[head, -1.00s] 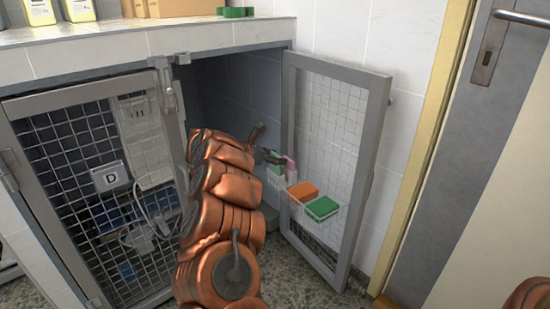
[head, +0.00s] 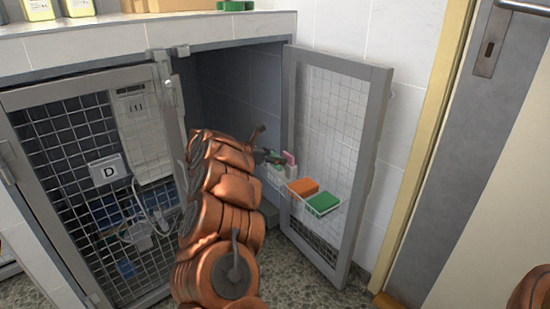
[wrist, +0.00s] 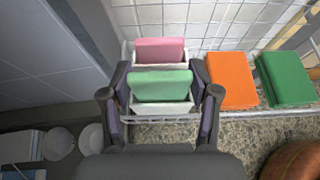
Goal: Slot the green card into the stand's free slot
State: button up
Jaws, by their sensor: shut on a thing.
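The green card (wrist: 162,86) is upright between the two fingers of my gripper (wrist: 160,88), which is shut on its side edges. Its lower part is behind the front wall of the white stand (wrist: 160,108); how deep it sits I cannot tell. A pink card (wrist: 160,50) stands upright in the slot behind it, apart from it. In the head view the pink card (head: 289,158) and stand (head: 289,175) show small on the open door, with my gripper (head: 268,156) at their left. My arm hides part of this area.
An orange block (head: 303,187) and a darker green block (head: 324,204) lie to the right of the stand in the wire basket (head: 318,214). The open mesh door (head: 345,120) is behind them. The closed kennel door marked D (head: 109,172) is at the left.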

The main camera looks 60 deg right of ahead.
jog(key=shift+f, duration=0.3)
jog(key=o, duration=1.1)
jog(key=v, duration=1.2)
